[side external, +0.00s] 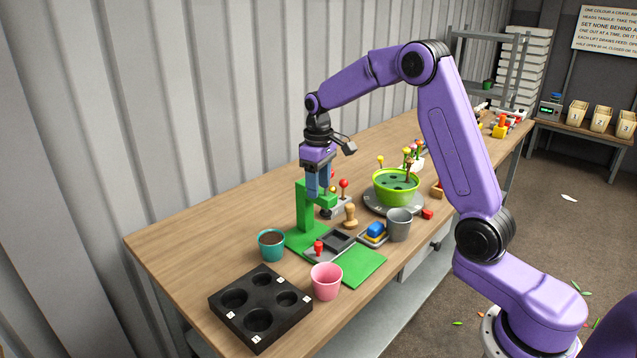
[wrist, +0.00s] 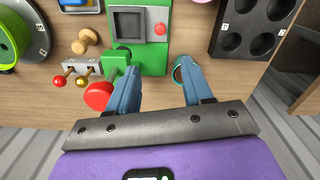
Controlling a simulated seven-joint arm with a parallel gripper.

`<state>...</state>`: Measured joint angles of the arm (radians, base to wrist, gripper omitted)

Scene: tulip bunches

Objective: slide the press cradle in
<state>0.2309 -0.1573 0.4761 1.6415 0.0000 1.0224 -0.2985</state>
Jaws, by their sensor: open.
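The press is green, with an upright column (side external: 306,208) on a flat green base (side external: 364,266). The press cradle is a grey sliding tray with a dark square recess (side external: 337,240) and a red knob (side external: 319,247). It lies on the base in front of the column, clear of the press head. In the wrist view the cradle (wrist: 128,24) and its red knob (wrist: 160,29) are ahead of my fingertips, with the press head (wrist: 117,58) nearer. My gripper (side external: 319,192) is open and empty, above the press beside the column; its fingers also show in the wrist view (wrist: 161,72).
A teal pot of soil (side external: 271,243), a pink pot (side external: 326,280) and a black holed tray (side external: 261,308) stand near the press. The table's far left is clear.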

